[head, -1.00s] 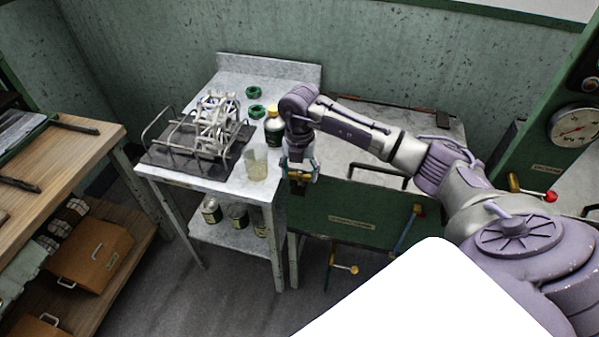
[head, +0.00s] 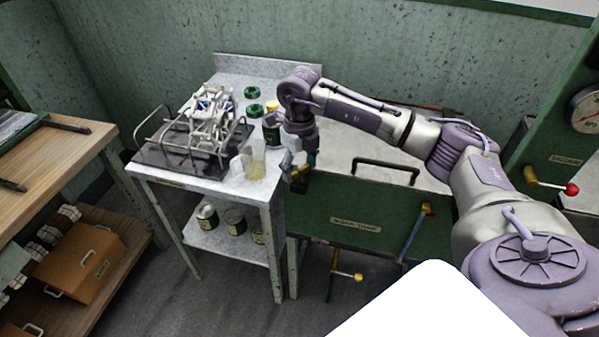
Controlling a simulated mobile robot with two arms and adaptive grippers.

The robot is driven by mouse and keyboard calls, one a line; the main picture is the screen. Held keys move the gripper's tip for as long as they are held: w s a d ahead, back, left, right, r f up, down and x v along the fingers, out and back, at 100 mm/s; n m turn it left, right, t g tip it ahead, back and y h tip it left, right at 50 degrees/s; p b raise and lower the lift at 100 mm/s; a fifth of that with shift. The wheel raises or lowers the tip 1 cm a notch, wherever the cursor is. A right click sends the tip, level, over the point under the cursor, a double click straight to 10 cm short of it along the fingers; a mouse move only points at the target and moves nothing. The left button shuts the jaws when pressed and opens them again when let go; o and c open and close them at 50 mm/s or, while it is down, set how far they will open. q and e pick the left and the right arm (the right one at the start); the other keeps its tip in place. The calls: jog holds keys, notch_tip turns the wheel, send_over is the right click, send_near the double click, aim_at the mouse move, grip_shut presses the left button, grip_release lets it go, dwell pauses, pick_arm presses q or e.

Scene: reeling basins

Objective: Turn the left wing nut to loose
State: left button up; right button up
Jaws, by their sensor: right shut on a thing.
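The green chest (head: 345,215) has a black handle on its pale lid. The left wing nut (head: 299,174) is a small brass-coloured piece at the chest's upper left front corner, partly hidden by my gripper. My right gripper (head: 295,165) is at that corner and shut on the left wing nut; its fingertips are small and hard to make out. Another brass wing nut (head: 427,208) sits at the right end of the chest front, on a blue rod, with no gripper near it. My left gripper is not in view.
A red-knobbed lever (head: 571,189) is at the right. The floor in front is clear.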

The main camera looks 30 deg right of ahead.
aim_at(299, 168)
jog(key=n+b, duration=0.2)
jog(key=n, duration=0.2)
jog(key=shift+r+n+b, duration=0.1)
jog(key=shift+n+b, duration=0.6)
jog(key=shift+n, duration=0.6)
jog(key=shift+w, duration=0.1)
jog(key=o, duration=1.1)
jog(key=shift+o, duration=0.2)
notch_tip(299, 168, up, 12)
